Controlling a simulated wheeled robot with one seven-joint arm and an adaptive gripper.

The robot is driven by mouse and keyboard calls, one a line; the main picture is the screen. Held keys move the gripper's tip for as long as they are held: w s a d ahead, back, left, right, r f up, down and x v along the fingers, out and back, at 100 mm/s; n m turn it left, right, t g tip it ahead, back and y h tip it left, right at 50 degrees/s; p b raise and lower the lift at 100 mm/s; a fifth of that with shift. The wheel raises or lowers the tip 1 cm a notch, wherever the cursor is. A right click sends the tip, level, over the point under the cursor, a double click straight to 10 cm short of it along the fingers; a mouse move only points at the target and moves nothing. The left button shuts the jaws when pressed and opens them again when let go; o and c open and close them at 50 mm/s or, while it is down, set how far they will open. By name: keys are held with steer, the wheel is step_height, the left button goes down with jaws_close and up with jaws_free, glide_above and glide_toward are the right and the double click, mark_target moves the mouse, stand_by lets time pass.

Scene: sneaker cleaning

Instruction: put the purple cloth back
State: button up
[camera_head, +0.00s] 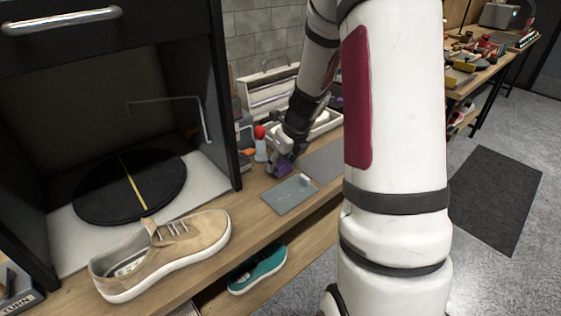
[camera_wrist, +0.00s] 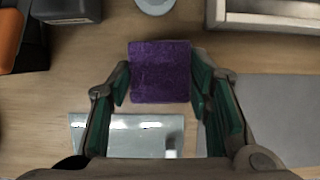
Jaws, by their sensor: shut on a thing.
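The purple cloth (camera_wrist: 160,72) is a small square block between the fingertips of my gripper (camera_wrist: 160,90) in the wrist view. The fingers, with green inner pads, are shut on its left and right sides. In the head view the cloth (camera_head: 284,169) shows at the end of my gripper (camera_head: 281,163), low over the wooden bench near the back. I cannot tell whether the cloth touches the bench.
A tan sneaker (camera_head: 165,252) lies at the front left, beside an open black box with a round black turntable (camera_head: 130,187). A red-topped white bottle (camera_head: 260,142) stands left of my gripper. A white tray (camera_head: 320,128) is behind. A teal shoe (camera_head: 257,268) sits on the lower shelf.

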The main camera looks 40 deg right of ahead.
steer(key=shift+f, duration=0.15)
steer(key=o, duration=1.1)
